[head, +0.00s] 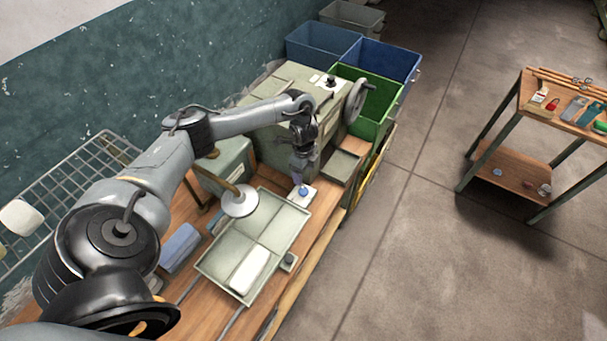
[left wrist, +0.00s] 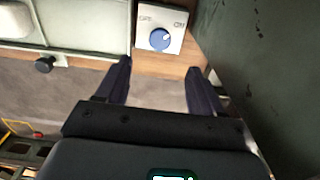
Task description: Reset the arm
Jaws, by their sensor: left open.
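My left arm reaches in from the left in the head view, with its gripper (head: 301,172) pointing down over the workbench. The gripper is close to a small white switch plate with a blue knob (head: 303,191). In the left wrist view, the gripper (left wrist: 160,85) has its two dark fingers apart with nothing between them. The blue knob (left wrist: 160,39) there sits on its white plate (left wrist: 173,16), marked OFF and ON, just beyond the fingertips. My right gripper is in neither view.
A divided tray (head: 245,225) holding a white block (head: 248,271) lies left of the knob, under a round lamp (head: 239,200). A green machine with a handwheel (head: 357,102) stands behind. Blue and green bins are beyond it. A side table (head: 535,110) stands right across open floor.

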